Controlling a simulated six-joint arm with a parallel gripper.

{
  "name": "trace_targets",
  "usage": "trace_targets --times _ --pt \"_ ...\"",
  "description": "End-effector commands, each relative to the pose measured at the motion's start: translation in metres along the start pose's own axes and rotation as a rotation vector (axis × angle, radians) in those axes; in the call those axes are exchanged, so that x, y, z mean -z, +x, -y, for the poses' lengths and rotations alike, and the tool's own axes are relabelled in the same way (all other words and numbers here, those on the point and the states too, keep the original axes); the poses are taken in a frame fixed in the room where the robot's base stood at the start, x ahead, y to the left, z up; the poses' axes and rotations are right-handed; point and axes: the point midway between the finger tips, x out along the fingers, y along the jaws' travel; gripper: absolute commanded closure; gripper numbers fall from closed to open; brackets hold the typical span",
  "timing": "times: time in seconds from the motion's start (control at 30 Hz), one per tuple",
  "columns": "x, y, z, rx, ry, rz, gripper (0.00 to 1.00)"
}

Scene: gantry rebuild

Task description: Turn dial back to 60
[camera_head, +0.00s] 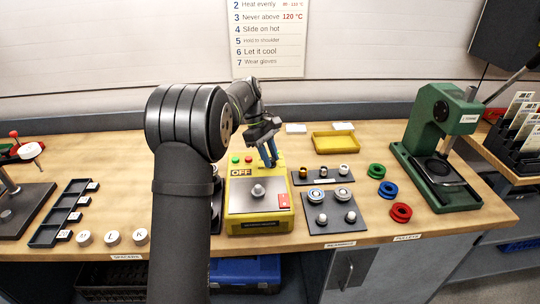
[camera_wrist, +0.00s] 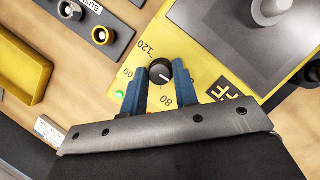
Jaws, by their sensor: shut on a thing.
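The dial is a black round knob (camera_wrist: 160,72) with a white pointer line, on the yellow heater box (camera_head: 234,222). In the wrist view its face shows the printed marks 120, 100 and 80, and the white line points toward the side of the 80. No 60 mark is visible there. My gripper (camera_wrist: 172,82) has its two blue fingers on either side of the knob and is shut on it. In the head view my gripper (camera_head: 267,152) is at the back right of the box, and the dial is hidden.
The box's metal plate (camera_wrist: 232,32) and silver knob lie close to my gripper. A dark strip with bushings (camera_head: 322,174), a yellow tray (camera_head: 335,143) and coloured rings (camera_head: 387,190) are to the right. A green press (camera_head: 440,130) stands farther right.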

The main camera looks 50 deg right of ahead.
Motion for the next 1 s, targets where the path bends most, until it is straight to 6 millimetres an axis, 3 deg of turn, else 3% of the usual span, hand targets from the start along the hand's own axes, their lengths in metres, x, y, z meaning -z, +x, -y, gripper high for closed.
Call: trace_targets --times 0.33,0.9,0.93,1.0 --pt "0.0004 0.0009 0.0014 -0.056 -0.140 0.000 0.96" --pt "0.0003 0.0015 0.0016 -0.066 -0.168 0.001 0.96" --pt "0.0004 0.0015 0.0016 -0.066 -0.168 0.001 0.69" --pt "0.0003 0.0014 0.0016 -0.066 -0.168 0.001 0.55"
